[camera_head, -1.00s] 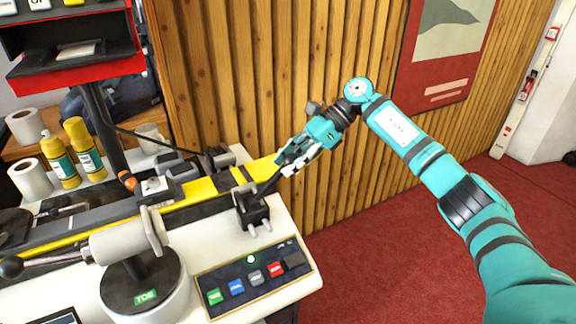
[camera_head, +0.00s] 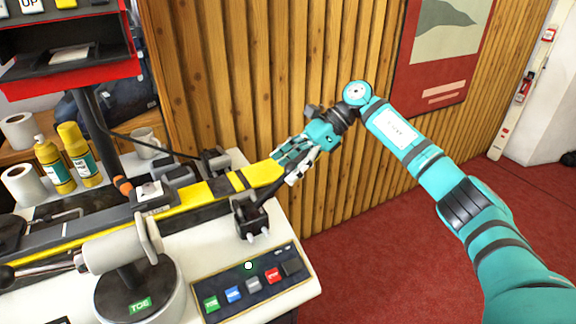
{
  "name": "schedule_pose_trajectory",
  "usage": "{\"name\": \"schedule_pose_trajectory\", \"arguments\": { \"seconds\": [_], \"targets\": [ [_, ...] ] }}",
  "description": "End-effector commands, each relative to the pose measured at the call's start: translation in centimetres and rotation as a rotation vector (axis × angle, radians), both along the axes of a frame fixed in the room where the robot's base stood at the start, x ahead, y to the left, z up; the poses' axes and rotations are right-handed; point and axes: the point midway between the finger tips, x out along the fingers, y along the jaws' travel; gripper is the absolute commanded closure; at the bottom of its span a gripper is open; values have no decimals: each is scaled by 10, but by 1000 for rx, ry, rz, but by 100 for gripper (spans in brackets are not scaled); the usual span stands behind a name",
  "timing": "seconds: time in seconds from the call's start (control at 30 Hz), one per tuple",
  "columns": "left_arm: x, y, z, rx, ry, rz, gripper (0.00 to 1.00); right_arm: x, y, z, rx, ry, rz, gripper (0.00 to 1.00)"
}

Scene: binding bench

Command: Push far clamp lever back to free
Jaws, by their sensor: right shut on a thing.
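A black clamp block (camera_head: 249,217) stands at the right end of the white bench, beside the yellow-tipped ski. Its dark lever (camera_head: 269,194) slants up and right toward my right gripper. My right gripper (camera_head: 286,168), teal with pale fingers, is shut on the upper end of this lever, and its fingers hide that end. The yellow tip of the ski (camera_head: 259,174) lies just left of the fingers; I cannot tell if they touch. My left gripper is not in view.
A control panel (camera_head: 253,283) with coloured buttons lies in front of the block. A grey cylinder on a round base marked TOE (camera_head: 138,290) stands at front left. Yellow bottles (camera_head: 78,152) stand behind. A slatted wood wall (camera_head: 232,75) rises close behind the gripper.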

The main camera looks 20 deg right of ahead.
Motion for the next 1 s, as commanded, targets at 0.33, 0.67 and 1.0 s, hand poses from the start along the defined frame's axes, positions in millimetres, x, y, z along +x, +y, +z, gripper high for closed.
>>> {"name": "schedule_pose_trajectory", "arguments": {
  "seconds": [0.33, 0.67, 1.0],
  "targets": [
    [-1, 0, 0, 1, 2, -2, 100, 5, -14, 16, 8, -17, -22, 42],
    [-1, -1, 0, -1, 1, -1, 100, 0, -67, 57, 4, -13, -15, 42],
    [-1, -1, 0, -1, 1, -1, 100, -4, -95, 78, 1, -9, -3, 42]
  ]
}}
